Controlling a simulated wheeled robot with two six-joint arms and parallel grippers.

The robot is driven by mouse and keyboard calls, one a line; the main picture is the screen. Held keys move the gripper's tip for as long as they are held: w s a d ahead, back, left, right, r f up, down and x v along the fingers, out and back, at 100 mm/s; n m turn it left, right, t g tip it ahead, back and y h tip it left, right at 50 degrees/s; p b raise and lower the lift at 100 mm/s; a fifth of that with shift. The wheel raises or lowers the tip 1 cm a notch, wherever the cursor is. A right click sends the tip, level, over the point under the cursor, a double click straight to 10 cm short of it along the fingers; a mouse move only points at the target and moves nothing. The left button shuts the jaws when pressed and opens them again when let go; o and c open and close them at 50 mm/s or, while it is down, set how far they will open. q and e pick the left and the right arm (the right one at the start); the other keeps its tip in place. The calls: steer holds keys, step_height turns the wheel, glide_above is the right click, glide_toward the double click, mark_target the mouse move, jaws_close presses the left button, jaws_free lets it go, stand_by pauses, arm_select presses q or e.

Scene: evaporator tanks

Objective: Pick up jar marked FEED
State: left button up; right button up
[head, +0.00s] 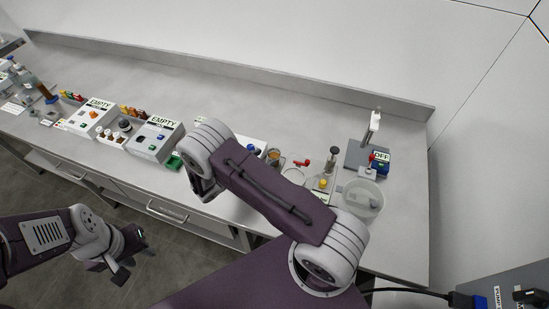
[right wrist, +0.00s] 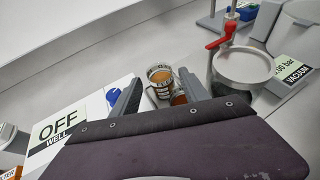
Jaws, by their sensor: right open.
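A small clear jar with amber liquid and a dark-printed label (right wrist: 160,80) stands on the bench in the right wrist view. Its lettering is too small to read, so I cannot tell whether it says FEED. A jar with amber content also shows in the head view (head: 273,157), beside my right arm. My right gripper (right wrist: 158,86) is open, with its fingers pointing toward the jar, one to each side in the picture. In the head view my right arm hides this gripper. My left gripper (head: 125,260) hangs over the floor, away from the bench; its jaw opening is unclear.
A second, darker reddish vessel (right wrist: 180,99) sits close beside the jar. A white OFF WELL box (right wrist: 60,130) is to the left. A round clear vessel (right wrist: 243,68) with a red-handled valve (right wrist: 222,32) is to the right. EMPTY boxes (head: 155,138) line the bench.

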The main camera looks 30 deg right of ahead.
mark_target(277, 151)
steer(key=p+x, duration=0.1)
steer(key=x, duration=0.3)
steer(key=shift+w+f+p, duration=0.1)
steer(key=shift+f+p, duration=0.05)
steer(key=shift+p, duration=0.15)
steer(key=shift+w+d+f, duration=0.1)
steer(key=shift+d+f, duration=0.1)
steer(key=shift+d, duration=0.1)
steer(key=shift+a, duration=0.15)
steer(key=c, duration=0.9)
jaws_close()
